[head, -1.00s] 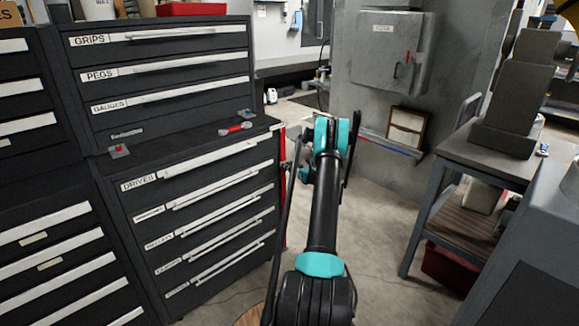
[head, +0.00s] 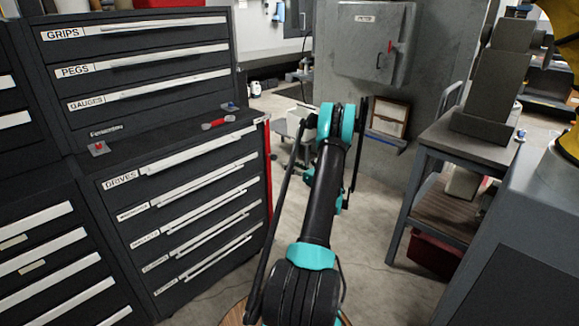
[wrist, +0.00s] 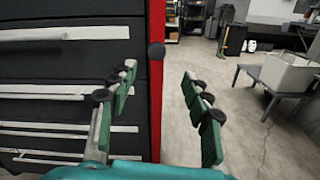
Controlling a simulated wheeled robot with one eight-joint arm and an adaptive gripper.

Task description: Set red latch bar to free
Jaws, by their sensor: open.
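The red latch bar (head: 268,172) runs upright along the right front edge of the dark drawer cabinet. In the wrist view the red bar (wrist: 157,115) stands ahead, with a round dark knob (wrist: 156,51) on it. My gripper (wrist: 160,76) is open and empty, its green fingers spread either side of the bar's line in that view. The fingers appear short of the bar, and I see no contact. In the head view my arm covers most of the gripper, to the right of the cabinet.
The cabinet's drawers (head: 190,215) are shut. A red-handled tool (head: 218,122) lies on its top. A grey wall box (head: 370,45) hangs behind. A grey bench (head: 470,150) stands at right. In the wrist view a pale bin (wrist: 288,72) sits on a low table; open floor lies between.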

